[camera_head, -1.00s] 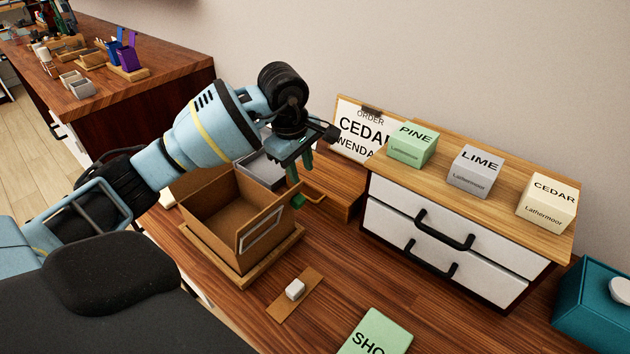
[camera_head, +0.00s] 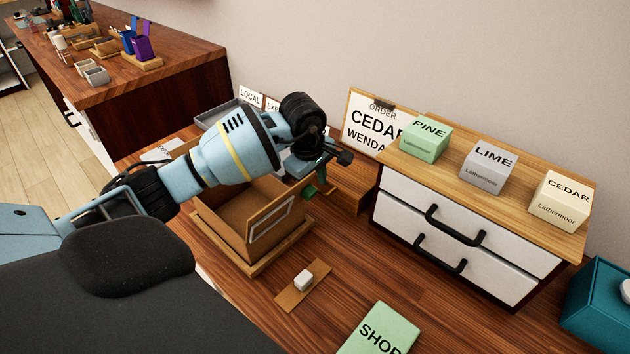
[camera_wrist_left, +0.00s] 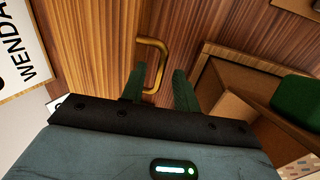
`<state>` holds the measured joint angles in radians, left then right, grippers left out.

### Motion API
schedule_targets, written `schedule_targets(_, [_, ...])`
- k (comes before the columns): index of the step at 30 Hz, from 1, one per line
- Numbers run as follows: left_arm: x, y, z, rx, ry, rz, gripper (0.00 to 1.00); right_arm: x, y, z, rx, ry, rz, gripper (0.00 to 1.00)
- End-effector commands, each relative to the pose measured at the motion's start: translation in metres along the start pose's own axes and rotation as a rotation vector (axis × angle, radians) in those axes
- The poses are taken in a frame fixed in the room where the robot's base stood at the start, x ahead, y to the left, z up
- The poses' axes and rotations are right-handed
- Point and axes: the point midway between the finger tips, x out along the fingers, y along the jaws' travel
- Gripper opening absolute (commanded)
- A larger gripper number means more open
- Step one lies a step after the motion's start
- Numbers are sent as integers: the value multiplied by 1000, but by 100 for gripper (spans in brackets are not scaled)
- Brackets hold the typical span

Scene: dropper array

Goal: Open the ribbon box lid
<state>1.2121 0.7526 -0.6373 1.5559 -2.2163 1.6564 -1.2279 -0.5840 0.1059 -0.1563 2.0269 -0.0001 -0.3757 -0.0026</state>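A low wooden box with a brass handle (camera_head: 352,188) sits left of the drawer unit; I take it as the ribbon box, though no label shows. Its top looks flat and closed. My left gripper (camera_head: 310,184) is just beside its handle, partly hiding it. In the left wrist view the gripper's green fingers (camera_wrist_left: 158,92) are open, and the brass handle (camera_wrist_left: 152,62) appears between or just beyond their tips; contact cannot be told. My right gripper is not in view.
An open wooden box (camera_head: 252,232) stands under my left arm. The drawer unit (camera_head: 465,235) carries PINE, LIME and CEDAR blocks. An ORDER sign (camera_head: 372,125) stands behind. A white block (camera_head: 303,281), a green SHOP card (camera_head: 380,332) and a teal box (camera_head: 598,300) are nearer.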

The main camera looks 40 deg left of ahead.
Motion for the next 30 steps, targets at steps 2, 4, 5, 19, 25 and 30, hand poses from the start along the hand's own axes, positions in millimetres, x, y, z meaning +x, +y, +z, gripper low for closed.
schedule_targets(2, [0, 0, 0, 0, 0, 0, 31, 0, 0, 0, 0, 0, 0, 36])
schedule_targets(4, [0, 0, 0, 0, 0, 0, 24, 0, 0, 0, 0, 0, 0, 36])
schedule_targets(5, [0, 0, 0, 0, 0, 0, 20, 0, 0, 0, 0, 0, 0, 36])
schedule_targets(19, [-1, 0, 0, 0, 0, 0, 0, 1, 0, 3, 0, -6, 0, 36])
schedule_targets(25, [-6, 2, 0, -1, 1, 2, 0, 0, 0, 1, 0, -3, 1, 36])
schedule_targets(30, [-18, 9, -1, -2, 1, 6, 0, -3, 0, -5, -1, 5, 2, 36])
